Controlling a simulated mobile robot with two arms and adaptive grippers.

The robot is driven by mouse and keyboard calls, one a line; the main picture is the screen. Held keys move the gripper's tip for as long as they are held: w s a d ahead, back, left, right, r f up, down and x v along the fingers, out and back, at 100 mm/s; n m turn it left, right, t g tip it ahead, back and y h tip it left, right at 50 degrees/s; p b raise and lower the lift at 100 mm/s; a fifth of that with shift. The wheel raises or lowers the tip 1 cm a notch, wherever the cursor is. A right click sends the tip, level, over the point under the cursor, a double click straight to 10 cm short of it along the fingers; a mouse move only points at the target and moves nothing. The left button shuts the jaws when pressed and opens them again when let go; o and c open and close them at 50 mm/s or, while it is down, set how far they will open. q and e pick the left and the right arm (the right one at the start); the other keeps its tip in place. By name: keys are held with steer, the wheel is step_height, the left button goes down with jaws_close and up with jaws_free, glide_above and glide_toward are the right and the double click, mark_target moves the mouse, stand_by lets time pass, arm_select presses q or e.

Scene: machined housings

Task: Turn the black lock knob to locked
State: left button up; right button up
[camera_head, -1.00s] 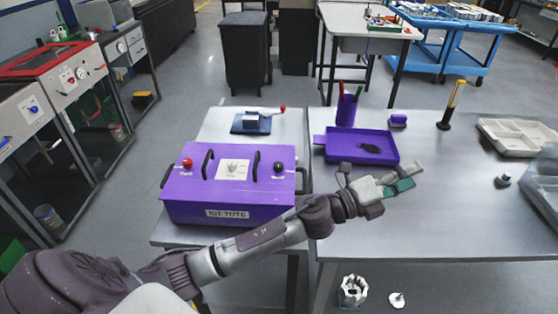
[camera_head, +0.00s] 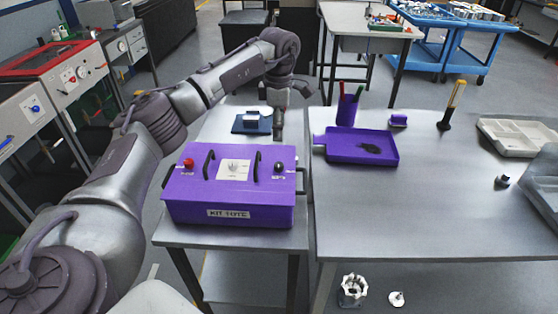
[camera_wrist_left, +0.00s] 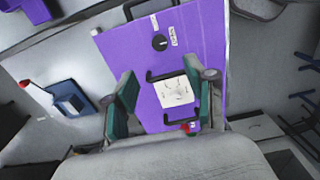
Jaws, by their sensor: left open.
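The black lock knob (camera_head: 279,167) is on the right part of the top of the purple tote (camera_head: 250,213). It also shows in the left wrist view (camera_wrist_left: 159,43), beside small white labels too small to read. Which way it is turned cannot be told. My left gripper (camera_head: 279,136) points down near the tote's back right, apart from the knob in the picture. In the left wrist view its green-padded fingers (camera_wrist_left: 160,80) are spread and empty, with the tote's lid beyond them. My right gripper is out of view.
The lid also carries a red knob (camera_head: 188,163), a white dial plate (camera_head: 234,170) and black handles (camera_head: 256,163). A blue-based device (camera_head: 252,123) stands behind the tote. A purple tray (camera_head: 360,148) and cup (camera_head: 347,108) stand on the right table, whose front is clear.

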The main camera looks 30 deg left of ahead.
mark_target(279, 164)
arm_select(q)
step_height(279, 164, down, 12)
steer(key=p, duration=0.3)
steer(key=shift+f, duration=0.1)
jaws_close()
